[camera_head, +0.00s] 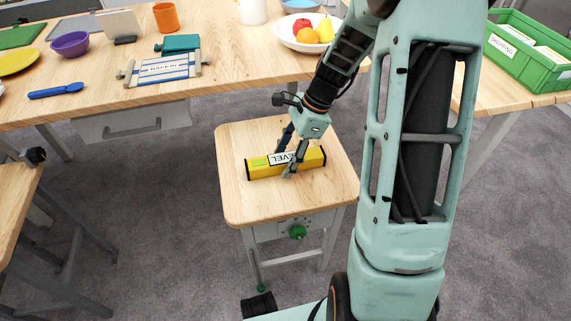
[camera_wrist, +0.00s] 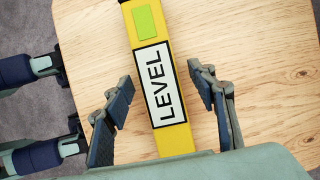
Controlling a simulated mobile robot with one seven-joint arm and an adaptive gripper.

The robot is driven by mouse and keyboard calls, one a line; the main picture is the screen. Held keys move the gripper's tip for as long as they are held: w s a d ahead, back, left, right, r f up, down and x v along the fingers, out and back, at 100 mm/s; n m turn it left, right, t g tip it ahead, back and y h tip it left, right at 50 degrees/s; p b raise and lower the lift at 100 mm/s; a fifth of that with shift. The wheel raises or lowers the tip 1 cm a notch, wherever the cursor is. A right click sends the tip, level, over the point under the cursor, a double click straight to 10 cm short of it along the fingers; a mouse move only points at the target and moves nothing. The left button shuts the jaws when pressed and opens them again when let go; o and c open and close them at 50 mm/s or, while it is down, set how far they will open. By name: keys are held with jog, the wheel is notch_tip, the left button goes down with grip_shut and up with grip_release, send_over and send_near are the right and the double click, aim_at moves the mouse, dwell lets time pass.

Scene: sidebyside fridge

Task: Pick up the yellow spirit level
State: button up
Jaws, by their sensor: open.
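The yellow spirit level (camera_head: 259,168) lies on a small wooden stool top (camera_head: 245,203) in the head view. It has dark ends, a white label reading LEVEL and a green patch. My gripper (camera_head: 291,163) is over the level's middle, pointing down, with its fingers apart. In the wrist view the level (camera_wrist: 174,139) runs up the picture between the two open fingers of my gripper (camera_wrist: 160,98). Gaps show between each finger and the level's sides. The level's lower part is hidden behind my gripper's body.
A green crate (camera_head: 527,50) is at the right. Bare wood surrounds the level.

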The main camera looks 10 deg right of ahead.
grip_shut()
dwell(0.3)
jog(key=shift+r, duration=0.15)
